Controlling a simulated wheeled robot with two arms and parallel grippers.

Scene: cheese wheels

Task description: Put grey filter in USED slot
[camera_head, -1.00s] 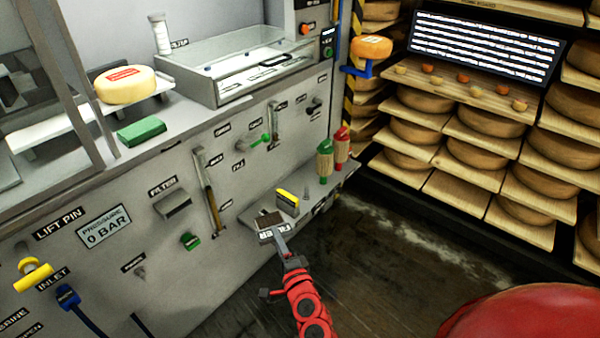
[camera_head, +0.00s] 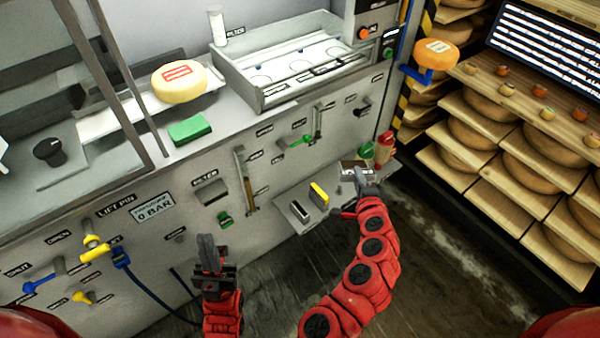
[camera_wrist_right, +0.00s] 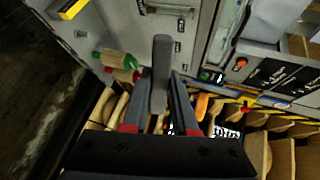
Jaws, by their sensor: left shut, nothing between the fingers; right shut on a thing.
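My right gripper (camera_head: 368,188) is at the right end of the low grey shelf on the machine front. It is shut on a grey slab, the grey filter (camera_wrist_right: 161,68), which stands up between the fingers in the right wrist view. In the head view the gripper and arm hide part of it. My left gripper (camera_head: 208,250) is shut and empty, in front of the machine panel. A panel slot labelled FILTER (camera_head: 212,192) is left of the shelf (camera_head: 287,208). I cannot read a USED label anywhere.
A yellow-topped block (camera_head: 320,194) stands on the shelf. Green and red brushes (camera_head: 384,148) are at its right end, close to my right gripper. Levers and a yellow handle (camera_head: 95,252) stick out of the panel. Cheese racks (camera_head: 475,165) stand at the right.

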